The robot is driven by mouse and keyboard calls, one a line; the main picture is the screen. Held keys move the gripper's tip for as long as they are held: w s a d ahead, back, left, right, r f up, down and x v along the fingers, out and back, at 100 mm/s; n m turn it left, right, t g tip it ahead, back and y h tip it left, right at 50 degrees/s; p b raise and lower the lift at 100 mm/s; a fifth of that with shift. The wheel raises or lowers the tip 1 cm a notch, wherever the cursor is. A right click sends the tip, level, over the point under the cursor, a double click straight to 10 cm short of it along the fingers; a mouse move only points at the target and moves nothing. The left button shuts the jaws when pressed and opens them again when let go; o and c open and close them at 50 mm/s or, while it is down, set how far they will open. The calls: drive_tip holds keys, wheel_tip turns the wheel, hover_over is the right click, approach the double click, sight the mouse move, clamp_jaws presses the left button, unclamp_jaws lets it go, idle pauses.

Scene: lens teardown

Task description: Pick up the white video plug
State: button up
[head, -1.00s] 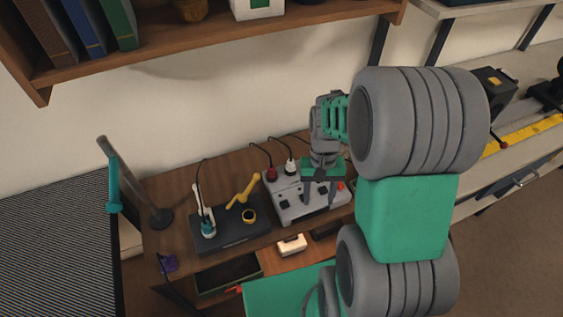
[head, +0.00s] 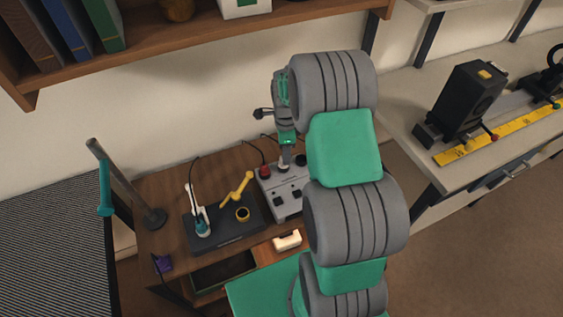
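The grey control box (head: 288,203) stands on the wooden desk, partly hidden behind my arm. On its back edge are a red plug (head: 264,171) and, just right of it, the white video plug (head: 283,168), of which only a small pale part shows. My gripper (head: 286,160) points down right at the white plug, with its fingers seen edge-on and overlapping it. I cannot tell whether the fingers are closed on the plug or around it, nor whether it is still seated in the box.
Left of the box is a dark station (head: 225,228) with a white-and-teal tool and a yellow stand. A small white block (head: 288,241) lies in front. A lamp post (head: 130,188) stands at far left. A wooden shelf (head: 200,45) hangs above; a grey bench (head: 440,120) is at right.

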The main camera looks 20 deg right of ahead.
wheel_tip(320, 180, down, 4)
drive_tip(key=shift+a+r, duration=0.15)
clamp_jaws()
idle(0.4)
